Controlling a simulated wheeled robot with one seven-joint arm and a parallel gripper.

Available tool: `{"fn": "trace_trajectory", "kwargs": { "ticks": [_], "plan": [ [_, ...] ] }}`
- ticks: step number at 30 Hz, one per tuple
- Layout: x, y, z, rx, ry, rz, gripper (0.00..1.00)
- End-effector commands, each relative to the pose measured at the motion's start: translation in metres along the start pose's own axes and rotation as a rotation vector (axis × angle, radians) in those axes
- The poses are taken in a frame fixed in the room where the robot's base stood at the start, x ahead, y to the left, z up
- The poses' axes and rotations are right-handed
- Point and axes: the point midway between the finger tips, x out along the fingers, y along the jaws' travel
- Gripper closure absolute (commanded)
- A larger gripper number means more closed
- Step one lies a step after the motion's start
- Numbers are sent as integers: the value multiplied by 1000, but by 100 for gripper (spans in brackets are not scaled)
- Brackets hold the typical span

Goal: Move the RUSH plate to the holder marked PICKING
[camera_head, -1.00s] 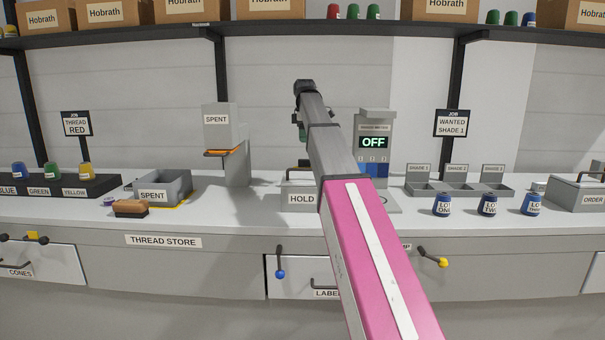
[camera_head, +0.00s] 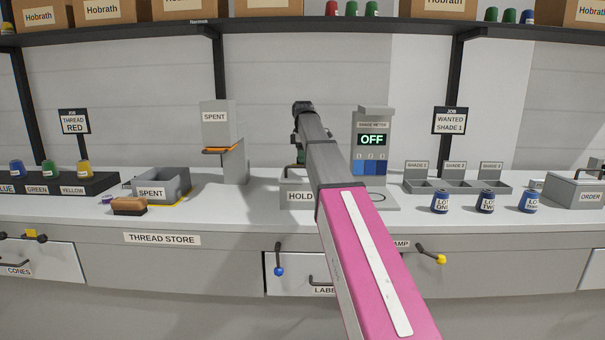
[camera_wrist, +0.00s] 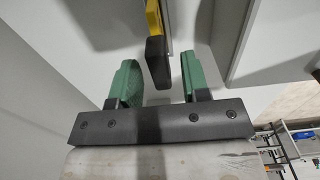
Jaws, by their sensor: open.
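I cannot make out a plate marked RUSH or a holder marked PICKING in either view. My gripper is mostly hidden behind my arm in the head view, with a little green (camera_head: 300,157) showing above a grey box marked HOLD (camera_head: 299,186). In the wrist view my gripper (camera_wrist: 158,62) has its two green fingers apart. A yellow bar with a black end (camera_wrist: 157,62) lies between or just beyond them; I cannot tell which, or what it is. The fingers do not visibly close on it.
The SPENT tray (camera_head: 168,184) and a brush (camera_head: 129,206) lie left on the counter. A SPENT stand (camera_head: 222,125) and a shade meter (camera_head: 372,122) rise behind. Several lot cones, among them LOT ONE (camera_head: 440,203), stand at right. My arm hides the counter's middle.

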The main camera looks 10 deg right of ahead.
Motion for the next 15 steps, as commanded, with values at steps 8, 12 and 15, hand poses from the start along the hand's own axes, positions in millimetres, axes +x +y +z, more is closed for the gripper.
{"fn": "trace_trajectory", "kwargs": {
  "ticks": [8, 12, 15],
  "plan": [
    [0, 0, 0, 0, 0, 0, 77],
    [0, 0, 0, 0, 0, 0, 100],
    [0, 0, 0, 0, 0, 0, 100]
  ]
}}
